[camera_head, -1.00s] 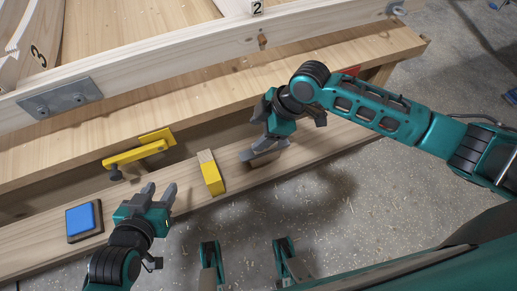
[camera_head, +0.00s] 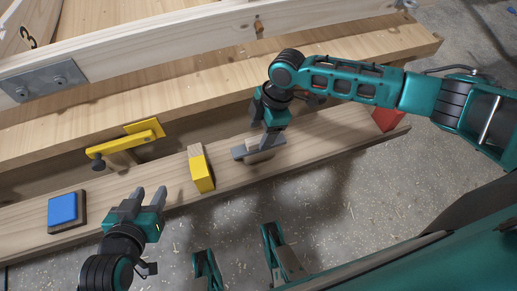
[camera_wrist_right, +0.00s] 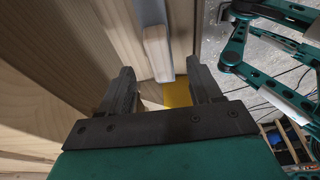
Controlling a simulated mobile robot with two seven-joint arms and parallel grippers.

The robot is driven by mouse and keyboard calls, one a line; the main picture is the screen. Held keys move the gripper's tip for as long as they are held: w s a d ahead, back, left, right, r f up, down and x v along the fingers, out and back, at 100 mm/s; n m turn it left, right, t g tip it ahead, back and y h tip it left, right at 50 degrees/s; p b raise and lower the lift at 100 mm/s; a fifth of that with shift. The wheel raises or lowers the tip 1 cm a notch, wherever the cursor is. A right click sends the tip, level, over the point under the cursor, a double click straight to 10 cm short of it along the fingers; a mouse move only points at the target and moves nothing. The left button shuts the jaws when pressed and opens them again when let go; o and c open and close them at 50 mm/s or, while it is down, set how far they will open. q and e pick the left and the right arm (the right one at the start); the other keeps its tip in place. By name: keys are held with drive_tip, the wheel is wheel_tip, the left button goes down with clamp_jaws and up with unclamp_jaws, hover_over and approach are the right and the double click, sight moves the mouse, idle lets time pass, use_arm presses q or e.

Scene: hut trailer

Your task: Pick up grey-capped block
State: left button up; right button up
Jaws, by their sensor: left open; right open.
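The grey-capped block (camera_head: 260,155) is a small wooden block on the front plank, just below my right gripper (camera_head: 260,146) in the head view. The gripper partly covers it there. I see no clear contact. My left gripper (camera_head: 145,196) is open and empty at the plank's front edge, between the blue block and the yellow block.
A yellow block (camera_head: 202,176) stands left of my right gripper. A blue-topped block (camera_head: 63,210) lies at the far left of the plank (camera_head: 325,142). A yellow clamp-like piece (camera_head: 125,143) is on the beam behind. A red piece (camera_head: 390,118) is at the right.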

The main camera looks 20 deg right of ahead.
sight(259, 138)
drive_tip(key=b+x, duration=0.2)
drive_tip(key=x, duration=0.3)
drive_tip(key=shift+f, duration=0.45)
drive_tip(key=shift+r, duration=0.1)
clamp_jaws()
